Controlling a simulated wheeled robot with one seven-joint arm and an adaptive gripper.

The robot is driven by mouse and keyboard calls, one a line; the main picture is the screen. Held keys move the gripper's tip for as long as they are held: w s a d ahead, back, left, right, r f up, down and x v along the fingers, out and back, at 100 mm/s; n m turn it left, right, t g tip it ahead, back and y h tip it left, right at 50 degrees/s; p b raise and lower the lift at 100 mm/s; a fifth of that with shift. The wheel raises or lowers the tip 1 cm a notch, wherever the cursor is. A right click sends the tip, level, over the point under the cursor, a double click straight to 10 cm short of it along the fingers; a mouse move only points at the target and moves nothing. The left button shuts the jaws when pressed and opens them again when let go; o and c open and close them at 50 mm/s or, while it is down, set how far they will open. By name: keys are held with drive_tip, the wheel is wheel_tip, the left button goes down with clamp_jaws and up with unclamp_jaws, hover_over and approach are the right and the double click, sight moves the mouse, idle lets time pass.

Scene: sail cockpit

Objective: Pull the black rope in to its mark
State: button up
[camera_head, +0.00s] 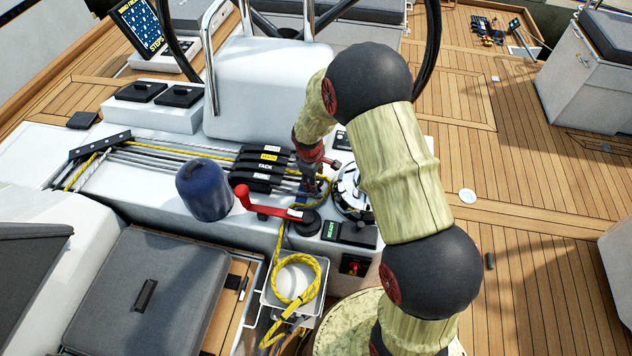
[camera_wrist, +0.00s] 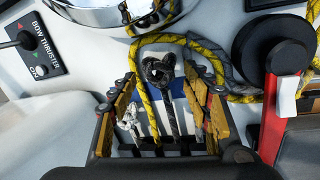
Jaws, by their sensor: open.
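The black rope (camera_wrist: 170,108) shows in the wrist view as a dark strand ending in a knot or loop, between the two fingers of my gripper (camera_wrist: 162,82). My gripper is open, its yellow-padded fingers on either side of the rope, not closed on it. In the head view my gripper (camera_head: 310,188) is low over the console, just right of the rope clutches (camera_head: 262,168); it hides the black rope there. A yellow rope (camera_wrist: 146,108) also passes between the fingers, and a white rope end (camera_wrist: 130,121) is by the left finger. I cannot make out a mark.
A chrome winch (camera_wrist: 98,12) is close by. A red handle (camera_head: 252,204) lies across the console front, beside a blue cylinder (camera_head: 204,192). Yellow rope hangs over a white bin (camera_head: 268,290). A bow thruster panel (camera_wrist: 30,46) is left in the wrist view. The deck at right is mostly clear.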

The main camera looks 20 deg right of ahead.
wheel_tip(320, 180, up, 9)
drive_tip(key=s+a, duration=0.1)
drive_tip(key=shift+s, duration=0.15)
drive_tip(key=shift+a, duration=0.1)
idle(0.4)
drive_tip(key=s+r+m+g, duration=0.2)
drive_tip(key=s+m, duration=0.2)
drive_tip(key=s, duration=0.5)
drive_tip(key=s+a+r+m+t, duration=0.2)
drive_tip(key=s+r+t, duration=0.1)
drive_tip(key=s+r, duration=0.6)
drive_tip(key=s+a+r+m+t+y, duration=0.1)
drive_tip(key=s+a+r+m+t, duration=0.1)
drive_tip(key=s+r, duration=0.7)
wheel_tip(320, 180, up, 7)
drive_tip(key=shift+s+r+m+t+y, duration=0.15)
drive_tip(key=shift+s+m+t+y, duration=0.15)
drive_tip(key=shift+s+m+t, duration=0.15)
